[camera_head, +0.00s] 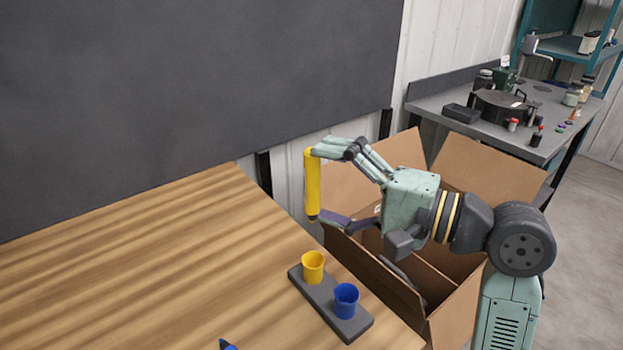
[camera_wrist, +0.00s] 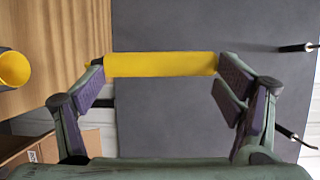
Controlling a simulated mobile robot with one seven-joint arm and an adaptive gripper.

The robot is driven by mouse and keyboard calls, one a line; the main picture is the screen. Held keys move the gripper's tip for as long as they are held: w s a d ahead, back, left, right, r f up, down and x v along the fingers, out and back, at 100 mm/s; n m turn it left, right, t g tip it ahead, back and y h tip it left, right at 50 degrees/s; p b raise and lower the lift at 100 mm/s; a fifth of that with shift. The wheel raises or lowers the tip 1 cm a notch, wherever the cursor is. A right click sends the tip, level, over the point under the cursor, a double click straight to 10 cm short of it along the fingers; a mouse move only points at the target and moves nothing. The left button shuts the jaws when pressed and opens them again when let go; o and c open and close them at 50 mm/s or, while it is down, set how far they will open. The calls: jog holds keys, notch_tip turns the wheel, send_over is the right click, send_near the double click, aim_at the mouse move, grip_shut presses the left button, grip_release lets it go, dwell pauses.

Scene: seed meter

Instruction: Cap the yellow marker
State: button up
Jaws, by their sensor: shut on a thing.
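The yellow marker (camera_head: 312,183) is upright in the air above the table's right end, its dark tip downward. My gripper (camera_head: 316,186) is shut on it lengthwise, one finger at its top end and one at its lower end. In the wrist view the marker (camera_wrist: 160,65) spans between the two fingers. The yellow cap (camera_head: 313,267) stands open end up in a dark grey holder (camera_head: 318,294), below the marker and apart from it. The yellow cap also shows at the left edge of the wrist view (camera_wrist: 14,68).
A blue cap (camera_head: 346,300) stands in the same holder. A blue marker tip (camera_head: 228,345) shows at the bottom edge. An open cardboard box (camera_head: 455,335) is beside the table (camera_head: 150,270), under my arm. A cluttered workbench (camera_head: 455,98) stands behind. The table's left side looks clear.

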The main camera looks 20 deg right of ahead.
jog(key=shift+d+f, duration=0.1)
jog(key=shift+f, duration=0.05)
notch_tip(320, 180, down, 8)
jog(key=b, duration=0.6)
jog(key=shift+r, duration=0.25)
jog(key=shift+f+b, duration=0.55)
jog(key=shift+b, duration=0.05)
dwell(0.4)
jog(key=shift+f, duration=0.35)
jog(key=shift+f+b, duration=0.25)
jog(key=shift+b, duration=0.1)
